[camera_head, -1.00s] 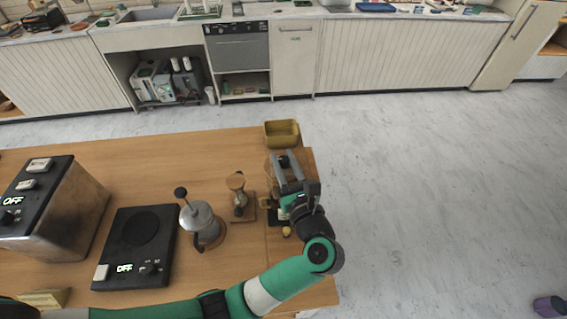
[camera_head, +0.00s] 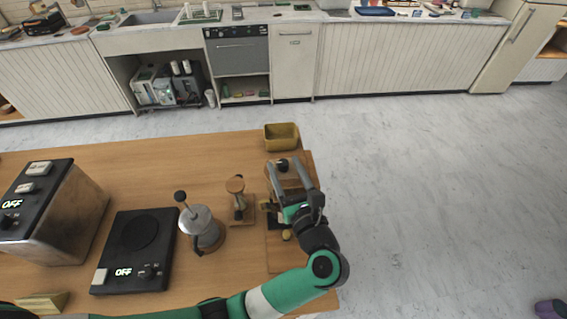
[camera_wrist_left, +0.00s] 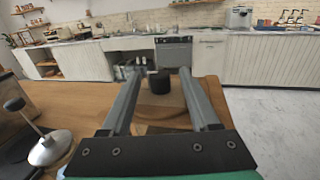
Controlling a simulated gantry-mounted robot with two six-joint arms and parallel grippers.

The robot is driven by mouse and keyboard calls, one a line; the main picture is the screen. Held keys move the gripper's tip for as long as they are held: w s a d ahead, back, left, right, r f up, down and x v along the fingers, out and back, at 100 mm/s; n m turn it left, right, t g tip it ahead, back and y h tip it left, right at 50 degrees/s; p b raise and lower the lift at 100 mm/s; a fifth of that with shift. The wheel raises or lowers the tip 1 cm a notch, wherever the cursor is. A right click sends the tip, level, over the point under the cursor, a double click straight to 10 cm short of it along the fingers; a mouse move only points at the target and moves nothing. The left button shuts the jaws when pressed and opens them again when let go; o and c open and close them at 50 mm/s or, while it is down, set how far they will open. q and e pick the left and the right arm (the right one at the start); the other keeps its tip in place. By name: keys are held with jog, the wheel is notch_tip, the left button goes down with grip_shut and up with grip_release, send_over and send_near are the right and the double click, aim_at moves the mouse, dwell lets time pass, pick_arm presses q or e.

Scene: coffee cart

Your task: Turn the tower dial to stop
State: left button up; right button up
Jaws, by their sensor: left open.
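A dark round knob, which I take as the tower dial (camera_head: 283,165), sits on top of a wooden piece at the right end of the table. It also shows in the left wrist view (camera_wrist_left: 160,84), between my two fingers. My left gripper (camera_head: 284,162) is open, with one finger to each side of the knob. There is visible room between the knob and the fingers. Its markings are too small to read. The rest of the tower is largely hidden by my gripper and wrist. My right gripper does not show.
A yellow-brown bin (camera_head: 282,136) stands just behind the tower. A small wooden stand (camera_head: 238,200) and a metal pot (camera_head: 203,232) stand left of it. A black hot plate (camera_head: 136,250) and a metal machine (camera_head: 45,212) both read OFF.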

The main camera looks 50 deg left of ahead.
pick_arm(q)
jog(key=v, duration=1)
